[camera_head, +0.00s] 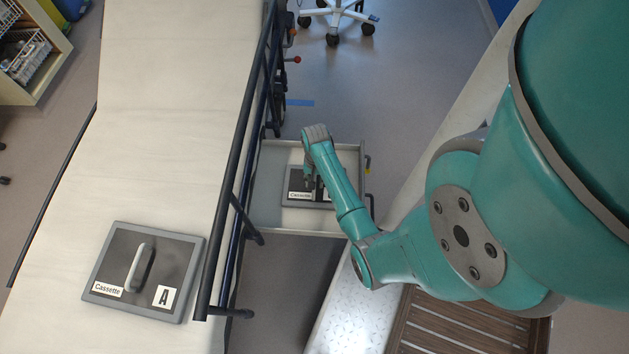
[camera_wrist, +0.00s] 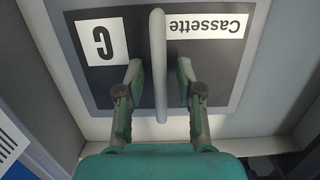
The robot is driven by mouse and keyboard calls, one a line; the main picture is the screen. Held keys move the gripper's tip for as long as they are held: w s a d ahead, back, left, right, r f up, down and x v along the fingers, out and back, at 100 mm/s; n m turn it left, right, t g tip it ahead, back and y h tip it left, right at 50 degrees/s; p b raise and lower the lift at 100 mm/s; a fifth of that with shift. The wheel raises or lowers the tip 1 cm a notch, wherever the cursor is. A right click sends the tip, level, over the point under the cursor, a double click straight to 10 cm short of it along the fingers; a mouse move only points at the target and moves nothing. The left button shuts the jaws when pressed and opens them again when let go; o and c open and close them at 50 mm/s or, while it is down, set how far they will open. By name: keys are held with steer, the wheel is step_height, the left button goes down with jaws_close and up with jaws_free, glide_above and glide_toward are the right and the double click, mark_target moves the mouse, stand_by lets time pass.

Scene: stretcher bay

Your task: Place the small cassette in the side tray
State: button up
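The small dark cassette with a grey rim, labelled "Cassette" and "C" (camera_wrist: 205,75), lies flat in the side tray (camera_head: 280,222), which has pale raised walls. In the head view the cassette (camera_head: 297,184) is partly hidden by my arm. My gripper (camera_wrist: 160,78) is over it with the fingers apart, one on each side of the upright grey handle (camera_wrist: 158,30). A gap shows between each finger and the handle. In the head view my gripper (camera_head: 308,182) is mostly covered by my wrist.
A larger cassette marked "A" (camera_head: 175,262) lies on the white stretcher (camera_head: 170,100) at left. A dark side rail (camera_head: 240,140) runs between stretcher and tray. A wheeled stand (camera_head: 337,18) is at the back. A shelf with baskets (camera_head: 30,50) is at upper left.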

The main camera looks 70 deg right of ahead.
step_height(320, 180, up, 12)
steer(key=d, duration=0.2)
steer(key=a+f+n+t+h, duration=0.25)
steer(key=a+f, duration=0.25)
steer(key=a, duration=0.6)
steer(key=s+a+r+n+t+h, duration=0.2)
steer(key=s+a+n+t, duration=0.25)
steer(key=a, duration=0.55)
steer(key=s+a+r+n+t+y, duration=0.1)
steer(key=s+a+r+n+t, duration=0.1)
steer(key=r, duration=0.7)
steer(key=s+a+r+n+t, duration=0.2)
steer(key=s+r, duration=0.4)
steer(key=r, duration=0.3)
steer(key=s+a+r+n+t+y, duration=0.1)
steer(key=s+a+r+n+t, duration=0.2)
steer(key=r, duration=0.6)
steer(key=s+a+t, duration=0.1)
steer(key=a, duration=0.1)
steer(key=shift+s+a+r+t+y, duration=0.2)
steer(key=shift+a+t+y, duration=0.1)
steer(key=shift+a+y, duration=0.05)
